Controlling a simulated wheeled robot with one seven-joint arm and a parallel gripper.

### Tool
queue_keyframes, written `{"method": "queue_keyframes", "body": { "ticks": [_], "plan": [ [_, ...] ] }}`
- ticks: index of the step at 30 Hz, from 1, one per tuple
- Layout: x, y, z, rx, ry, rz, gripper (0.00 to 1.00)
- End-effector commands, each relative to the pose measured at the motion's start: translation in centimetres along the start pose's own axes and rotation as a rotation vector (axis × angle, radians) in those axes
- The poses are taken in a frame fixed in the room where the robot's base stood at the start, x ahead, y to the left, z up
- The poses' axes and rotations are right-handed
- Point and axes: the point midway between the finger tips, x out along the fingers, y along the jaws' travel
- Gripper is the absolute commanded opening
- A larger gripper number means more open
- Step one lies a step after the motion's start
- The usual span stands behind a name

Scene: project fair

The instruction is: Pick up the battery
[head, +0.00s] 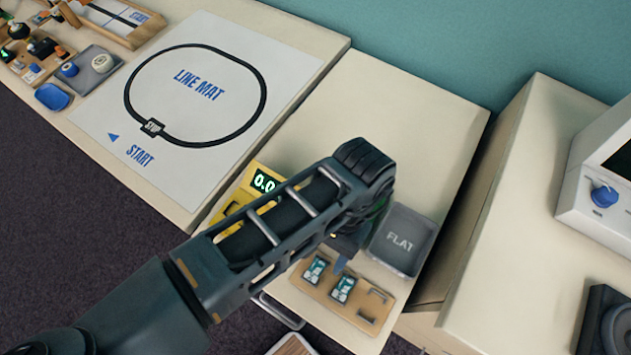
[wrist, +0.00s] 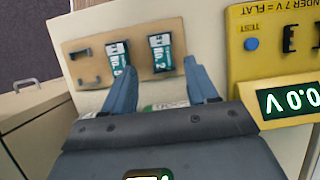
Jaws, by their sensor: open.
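Two green-and-white batteries sit side by side in a wooden holder (head: 326,289). In the head view they are a left battery (head: 315,269) and a right battery (head: 343,288). In the wrist view their labels face up, as a left battery (wrist: 115,57) and a right battery (wrist: 160,52). The holder's third place is empty. My gripper (wrist: 158,64) is open over the holder's edge, its two blue fingers apart and empty. A green-and-white patch (wrist: 165,105) shows between the finger bases, mostly hidden; I cannot tell what it is.
A yellow tester (head: 265,180) reading 0.0 is partly behind my arm. A grey tray (head: 403,238) marked FLAT stands close to my gripper. The line mat (head: 195,95) lies on the left table. The cream table's back (head: 400,110) is clear.

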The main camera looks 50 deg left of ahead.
Motion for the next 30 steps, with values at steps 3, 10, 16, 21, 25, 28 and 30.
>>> {"method": "queue_keyframes", "body": {
  "ticks": [3, 10, 16, 21, 25, 28, 30],
  "plan": [
    [1.6, -0.2, 0.2, -0.002, -0.002, 0.0, 0.58],
    [4.3, -0.3, 0.2, -0.001, 0.0, 0.0, 0.58],
    [4.6, -0.3, 0.1, 0.0, 0.001, 0.0, 0.58],
    [4.6, -0.3, 0.1, 0.0, 0.001, 0.0, 0.48],
    [4.6, -0.3, 0.1, 0.0, 0.001, 0.0, 0.36],
    [4.6, -0.3, 0.1, 0.0, 0.001, 0.0, 0.26],
    [4.6, -0.3, 0.1, 0.0, 0.001, 0.0, 0.2]
  ]
}}
